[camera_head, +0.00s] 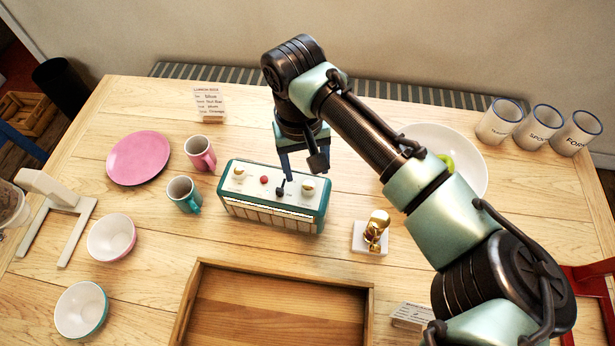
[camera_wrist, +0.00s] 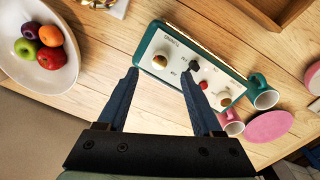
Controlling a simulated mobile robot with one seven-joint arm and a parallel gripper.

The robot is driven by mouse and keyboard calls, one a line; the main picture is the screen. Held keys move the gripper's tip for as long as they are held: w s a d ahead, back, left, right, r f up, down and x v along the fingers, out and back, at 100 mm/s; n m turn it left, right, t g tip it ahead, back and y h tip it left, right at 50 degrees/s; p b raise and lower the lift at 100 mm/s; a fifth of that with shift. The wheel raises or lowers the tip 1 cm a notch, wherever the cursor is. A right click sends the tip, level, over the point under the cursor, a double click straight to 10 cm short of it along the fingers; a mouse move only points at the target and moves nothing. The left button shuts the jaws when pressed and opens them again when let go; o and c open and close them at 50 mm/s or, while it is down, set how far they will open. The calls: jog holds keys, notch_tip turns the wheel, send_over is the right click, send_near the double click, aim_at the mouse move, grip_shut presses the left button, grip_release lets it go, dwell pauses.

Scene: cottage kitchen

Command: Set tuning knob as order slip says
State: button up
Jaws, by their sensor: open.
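A teal and cream radio-like box (camera_head: 272,208) stands mid-table. Its top carries a gold-capped knob at each end, a red button (camera_head: 264,180) and a black knob or lever (camera_wrist: 194,66). My gripper (camera_head: 302,174) is open above its right end. In the wrist view, the fingertips (camera_wrist: 159,71) appear on either side of one end knob (camera_wrist: 160,60); I cannot tell whether they touch it. A written card (camera_head: 208,104) stands at the back, and another (camera_head: 411,316) at the front right. Their writing is not clearly legible; I cannot tell which is the order slip.
Pink (camera_head: 200,154) and teal (camera_head: 184,193) mugs stand close left of the box. A brass object on a white base (camera_head: 371,238) is to its right. A wooden tray (camera_head: 190,312) lies in front. A white fruit bowl (camera_head: 470,160) is partly behind my arm.

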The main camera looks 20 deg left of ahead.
aim_at(308, 185)
notch_tip(308, 185, down, 6)
jog(key=shift+w+d+r, duration=0.1)
jog(key=shift+r, duration=0.05)
grip_shut()
dwell(0.4)
